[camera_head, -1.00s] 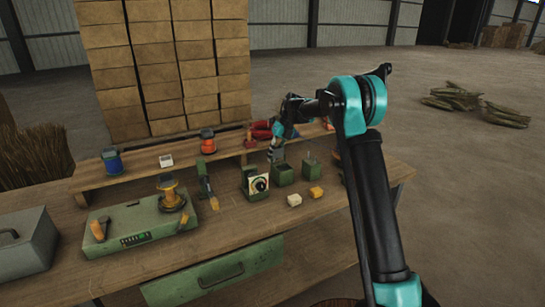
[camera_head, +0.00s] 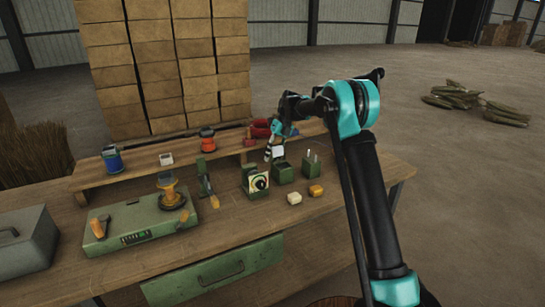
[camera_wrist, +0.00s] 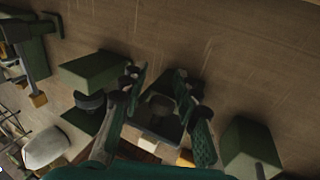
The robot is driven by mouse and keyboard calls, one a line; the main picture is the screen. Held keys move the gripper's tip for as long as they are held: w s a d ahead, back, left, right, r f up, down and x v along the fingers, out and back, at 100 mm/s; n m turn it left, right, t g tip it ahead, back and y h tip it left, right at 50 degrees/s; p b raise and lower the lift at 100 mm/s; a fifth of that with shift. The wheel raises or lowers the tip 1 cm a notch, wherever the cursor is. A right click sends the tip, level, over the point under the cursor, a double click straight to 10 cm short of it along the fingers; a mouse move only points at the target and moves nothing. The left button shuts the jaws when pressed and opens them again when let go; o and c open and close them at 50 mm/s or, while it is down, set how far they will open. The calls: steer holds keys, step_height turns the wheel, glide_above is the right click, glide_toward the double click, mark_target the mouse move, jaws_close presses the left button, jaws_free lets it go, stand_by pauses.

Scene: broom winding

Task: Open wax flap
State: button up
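The wax flap itself cannot be made out for certain. A small green box (camera_head: 284,173) stands on the workbench between a green box with a dial (camera_head: 256,183) and a green box with two upright pins (camera_head: 311,167). My gripper (camera_head: 275,154) is just above and behind the middle box. In the wrist view my gripper (camera_wrist: 160,88) is open, its two fingers apart over the middle box (camera_wrist: 158,122), which shows a dark recess. Nothing is held between the fingers. A pale square (camera_head: 278,151) shows at the gripper in the head view; I cannot tell what it is.
A white block (camera_head: 294,198) and a yellow block (camera_head: 316,190) lie in front of the boxes. A clamp-like tool (camera_head: 205,180) and a green case (camera_head: 135,222) are to the left. A raised shelf (camera_head: 135,178) runs behind. Bare bench lies in front.

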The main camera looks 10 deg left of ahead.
steer(key=shift+r, duration=0.1)
steer(key=v, duration=1.1)
steer(key=shift+r, duration=0.35)
steer(key=shift+w+d, duration=0.1)
steer(key=shift+w, duration=0.05)
